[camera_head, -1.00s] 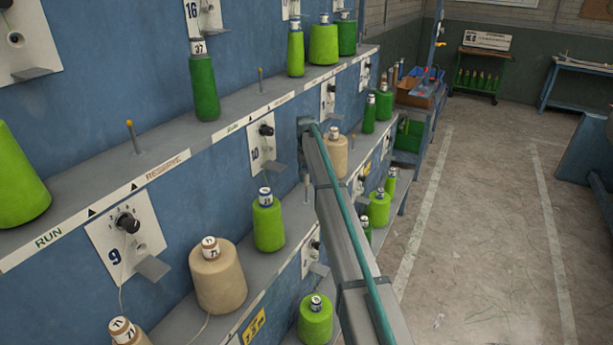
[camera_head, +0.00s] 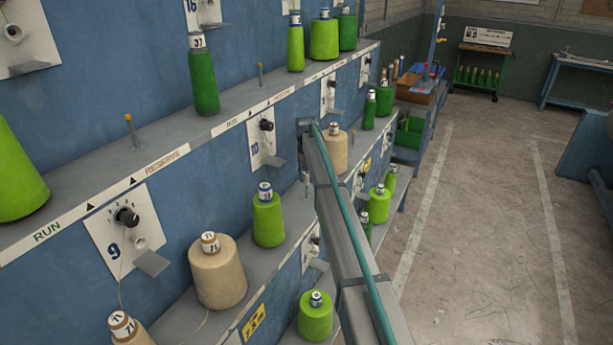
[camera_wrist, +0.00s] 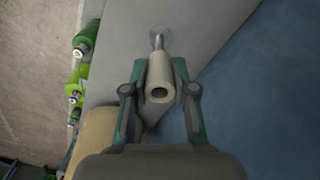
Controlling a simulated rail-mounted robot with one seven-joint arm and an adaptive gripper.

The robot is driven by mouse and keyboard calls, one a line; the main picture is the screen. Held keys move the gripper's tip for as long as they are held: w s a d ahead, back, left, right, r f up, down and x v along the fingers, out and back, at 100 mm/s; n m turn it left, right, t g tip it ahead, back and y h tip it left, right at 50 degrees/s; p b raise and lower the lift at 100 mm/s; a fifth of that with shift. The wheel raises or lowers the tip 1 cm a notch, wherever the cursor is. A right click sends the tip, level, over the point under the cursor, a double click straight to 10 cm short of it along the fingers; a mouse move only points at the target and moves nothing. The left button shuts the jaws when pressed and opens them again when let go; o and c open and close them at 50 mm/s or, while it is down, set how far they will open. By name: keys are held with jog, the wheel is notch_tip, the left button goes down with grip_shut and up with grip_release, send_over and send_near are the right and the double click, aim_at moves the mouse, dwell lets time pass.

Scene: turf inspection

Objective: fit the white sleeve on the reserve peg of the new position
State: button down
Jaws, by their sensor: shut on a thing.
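My gripper (camera_wrist: 160,85) shows in the wrist view, its teal fingers shut on the white sleeve (camera_wrist: 159,79). The sleeve is a short pale tube with its open end facing the camera. A light metal peg (camera_wrist: 157,40) stands on the grey shelf beyond the sleeve's far end, roughly in line with it. The sleeve hides the peg's near part, so I cannot tell whether the peg is inside the sleeve. I cannot make out the fingers or the held sleeve in the head view.
A tan cone (camera_wrist: 93,138) stands close at lower left in the wrist view, with several green cones (camera_wrist: 75,73) farther left. A blue wall (camera_wrist: 255,85) is on the right.

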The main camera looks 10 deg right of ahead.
aim_at(306, 197)
jog(key=shift+f+b, duration=1.15)
jog(key=shift+f, duration=2.3)
jog(key=c, duration=0.8)
grip_release()
jog(key=shift+c, duration=0.2)
notch_tip(306, 197, up, 12)
jog(key=shift+r, duration=0.1)
